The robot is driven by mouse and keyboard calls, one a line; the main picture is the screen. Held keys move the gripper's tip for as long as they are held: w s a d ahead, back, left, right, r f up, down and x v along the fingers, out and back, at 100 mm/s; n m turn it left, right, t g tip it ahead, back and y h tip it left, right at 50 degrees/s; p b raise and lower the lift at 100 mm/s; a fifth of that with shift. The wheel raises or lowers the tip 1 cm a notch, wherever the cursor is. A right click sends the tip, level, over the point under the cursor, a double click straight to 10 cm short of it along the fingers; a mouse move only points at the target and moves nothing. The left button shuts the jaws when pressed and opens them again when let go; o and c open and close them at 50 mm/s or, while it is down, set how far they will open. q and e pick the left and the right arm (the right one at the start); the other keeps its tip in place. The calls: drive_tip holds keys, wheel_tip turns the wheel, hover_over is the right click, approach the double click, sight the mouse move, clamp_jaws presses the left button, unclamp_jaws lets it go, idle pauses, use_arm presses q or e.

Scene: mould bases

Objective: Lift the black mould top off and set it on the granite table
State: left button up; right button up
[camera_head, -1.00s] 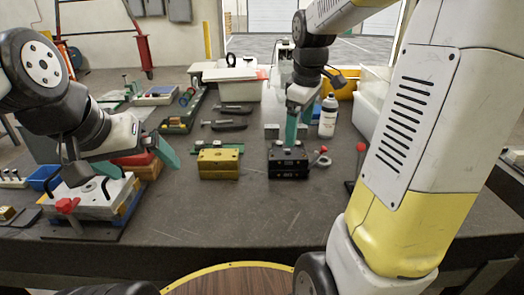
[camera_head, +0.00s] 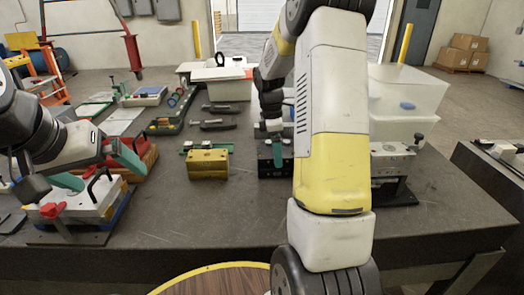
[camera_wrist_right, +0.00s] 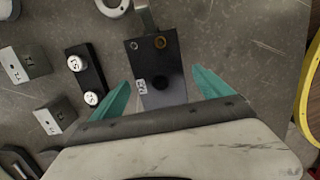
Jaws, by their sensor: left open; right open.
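The black mould (camera_head: 266,160) stands on the granite table (camera_head: 235,215) in the middle of the head view, partly hidden by my right forearm. In the right wrist view its dark top (camera_wrist_right: 165,62) lies between the teal fingers of my right gripper (camera_wrist_right: 161,78), with a gap on both sides. My right gripper is open above the black mould; in the head view its fingers are largely hidden. My left gripper (camera_head: 106,174) is open at the left, above a white block with a black handle (camera_head: 90,205).
A yellow mould (camera_head: 208,165) stands left of the black one. A grey mould on a black stand (camera_head: 392,162) is to the right. Dark clamps (camera_head: 213,125) and white bins (camera_head: 400,95) are behind. Bare table lies in front of the moulds.

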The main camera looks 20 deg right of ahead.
drive_tip(key=shift+f, duration=0.6)
clamp_jaws()
drive_tip(key=shift+r, duration=0.15)
